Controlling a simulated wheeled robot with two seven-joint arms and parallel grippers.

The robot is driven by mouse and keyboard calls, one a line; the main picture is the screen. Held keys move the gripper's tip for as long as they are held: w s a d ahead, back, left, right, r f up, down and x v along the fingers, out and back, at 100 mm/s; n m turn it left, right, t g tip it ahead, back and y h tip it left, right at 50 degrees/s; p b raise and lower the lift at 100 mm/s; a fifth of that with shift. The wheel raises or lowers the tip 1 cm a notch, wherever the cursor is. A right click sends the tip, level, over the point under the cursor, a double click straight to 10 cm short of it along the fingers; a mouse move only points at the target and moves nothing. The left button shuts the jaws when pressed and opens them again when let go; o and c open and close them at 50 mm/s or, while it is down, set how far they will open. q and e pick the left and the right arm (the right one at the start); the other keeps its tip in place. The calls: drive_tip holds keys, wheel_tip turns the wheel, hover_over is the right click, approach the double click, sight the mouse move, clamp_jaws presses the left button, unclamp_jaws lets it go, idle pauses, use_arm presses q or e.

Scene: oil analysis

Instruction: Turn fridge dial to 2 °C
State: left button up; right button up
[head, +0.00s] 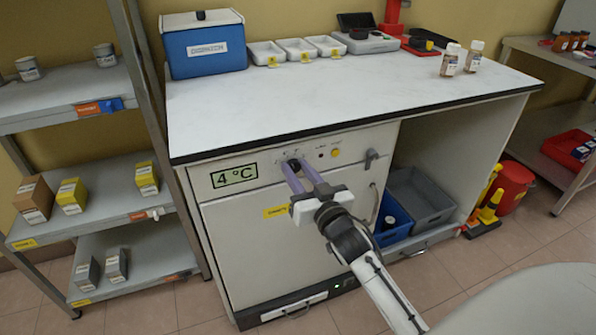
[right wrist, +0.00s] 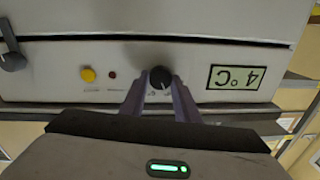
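The fridge (head: 265,233) is a white cabinet under the worktop. Its green display (head: 234,176) reads 4 °C; it also shows upside down in the right wrist view (right wrist: 236,78). The black dial (right wrist: 160,77) is on the front panel beside the display, partly hidden by my fingers in the head view. My right gripper (head: 299,166) reaches the panel, its two purple fingers apart with the tips at either side of the dial. In the right wrist view the fingers (right wrist: 160,88) stand just at the dial's edges; I cannot tell whether they touch it. My left gripper is not in view.
A yellow button (head: 335,152) and a latch handle (head: 371,158) sit right of the dial. The worktop (head: 330,95) overhangs the panel above. Blue and grey crates (head: 420,197) stand in the open bay. A shelf rack (head: 110,175) stands close at left.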

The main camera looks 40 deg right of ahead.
drive_tip(key=shift+r+n+p, duration=0.1)
drive_tip(key=shift+n+p, duration=0.2)
drive_tip(key=shift+p, duration=0.05)
drive_tip(key=shift+n, duration=0.3)
drive_tip(key=shift+n+p, duration=0.9)
drive_tip(key=shift+n, duration=0.2)
drive_tip(key=n+p, duration=0.1)
drive_tip(key=n, duration=0.2)
drive_tip(key=shift+a+n, duration=0.1)
drive_tip(key=shift+n, duration=0.2)
drive_tip(key=shift+n+p, duration=0.45)
drive_tip(key=shift+n, duration=0.35)
drive_tip(key=o, duration=1)
drive_tip(key=shift+o, duration=0.2)
